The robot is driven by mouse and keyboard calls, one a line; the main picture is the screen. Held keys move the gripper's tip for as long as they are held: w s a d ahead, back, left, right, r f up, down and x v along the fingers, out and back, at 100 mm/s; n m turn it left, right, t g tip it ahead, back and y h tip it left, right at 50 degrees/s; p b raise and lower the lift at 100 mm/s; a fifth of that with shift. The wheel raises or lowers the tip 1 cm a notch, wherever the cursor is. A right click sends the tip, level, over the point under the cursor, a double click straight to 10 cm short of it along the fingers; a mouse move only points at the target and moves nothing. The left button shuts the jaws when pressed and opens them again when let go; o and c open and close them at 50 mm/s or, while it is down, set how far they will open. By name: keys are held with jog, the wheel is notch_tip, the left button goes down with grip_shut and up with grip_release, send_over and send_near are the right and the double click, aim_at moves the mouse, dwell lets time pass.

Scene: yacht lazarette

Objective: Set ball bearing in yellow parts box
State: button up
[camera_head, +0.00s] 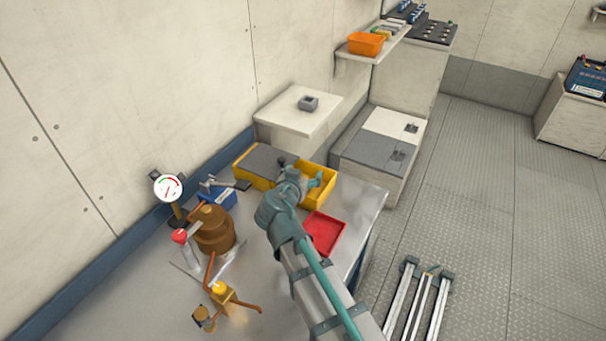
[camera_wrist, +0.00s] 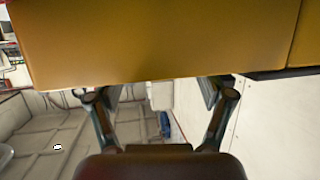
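The yellow parts box (camera_head: 322,199) stands on the metal bench, with its open top partly covered by my arm. My gripper (camera_head: 304,182) is at this box, its fingers over or in the opening; I cannot tell how deep. In the wrist view a yellow wall (camera_wrist: 160,40) fills the top and hides the fingertips. The two visible finger parts stand wide apart with nothing seen between them. I cannot make out the ball bearing in either view. A small dark round thing (camera_head: 281,160) shows just behind the gripper, too small to identify.
A red tray (camera_head: 324,232) lies in front. A blue box (camera_head: 217,196), a gauge (camera_head: 168,187) and brown pump parts (camera_head: 213,230) crowd the bench's left. A grey block (camera_head: 308,103) sits on a white cabinet behind.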

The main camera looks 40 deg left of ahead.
jog(key=shift+r, duration=0.15)
jog(key=r+p, duration=0.1)
jog(key=p, duration=0.2)
jog(key=shift+r, duration=0.3)
jog(key=b+v, duration=0.3)
jog(key=v, duration=0.8)
jog(key=shift+s, duration=0.45)
jog(key=shift+d+f, duration=0.1)
jog(key=shift+d, duration=0.05)
